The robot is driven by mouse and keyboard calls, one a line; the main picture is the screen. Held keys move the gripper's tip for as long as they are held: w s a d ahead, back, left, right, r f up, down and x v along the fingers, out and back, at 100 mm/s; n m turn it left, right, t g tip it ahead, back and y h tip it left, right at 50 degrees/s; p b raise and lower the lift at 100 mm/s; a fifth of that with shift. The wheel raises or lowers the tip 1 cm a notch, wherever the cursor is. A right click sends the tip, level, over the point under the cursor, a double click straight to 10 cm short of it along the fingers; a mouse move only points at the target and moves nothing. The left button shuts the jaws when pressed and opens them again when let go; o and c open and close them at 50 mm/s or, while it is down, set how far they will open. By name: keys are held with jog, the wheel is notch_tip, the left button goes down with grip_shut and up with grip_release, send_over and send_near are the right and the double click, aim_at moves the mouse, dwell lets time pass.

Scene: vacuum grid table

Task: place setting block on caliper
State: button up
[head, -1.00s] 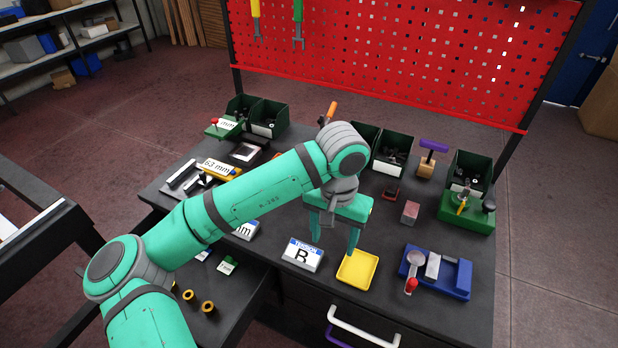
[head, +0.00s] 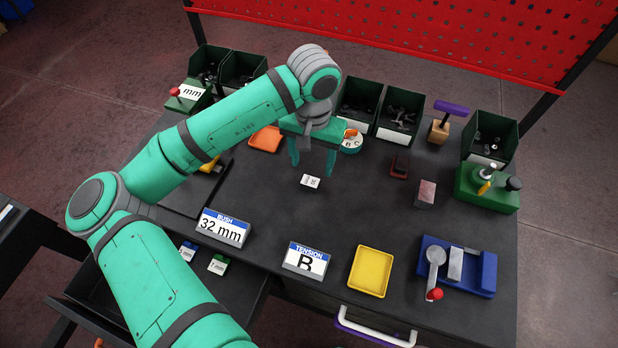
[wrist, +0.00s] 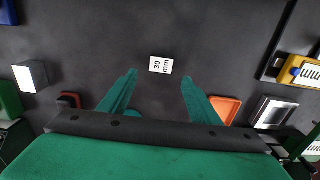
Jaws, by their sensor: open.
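A small white setting block marked 30 mm (head: 311,182) lies on the dark tabletop in the head view. It also shows in the wrist view (wrist: 161,66), just beyond and between my fingertips. My gripper (head: 312,170) is open and empty above the table, its fingers pointing down near the block. In the wrist view my gripper (wrist: 158,76) has its two fingers spread apart. The yellow caliper (head: 210,164) is mostly hidden behind my arm in the head view. Part of its yellow body and its mm display (wrist: 300,71) show at the right edge of the wrist view.
An orange tray (head: 266,139) and a round tape (head: 351,143) lie behind my gripper. Green bins (head: 400,112) line the back. A Bush 32 mm sign (head: 223,229), a Tension B sign (head: 306,262), a yellow tray (head: 371,272) and a blue fixture (head: 481,272) stand in front.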

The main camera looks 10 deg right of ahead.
aim_at(311, 179)
jog(key=shift+s+a+f, duration=0.1)
jog(key=shift+f, duration=1.75)
jog(key=shift+a+f, duration=0.1)
jog(key=shift+f, duration=1.7)
jog(key=c, duration=1.4)
jog(key=shift+r, duration=0.15)
jog(key=shift+r, duration=0.55)
jog(key=s+r, duration=0.7)
jog(key=s, duration=0.2)
jog(key=s+r, duration=0.4)
jog(key=s, duration=0.1)
jog(key=shift+d+r, duration=0.15)
jog(key=shift+r, duration=0.2)
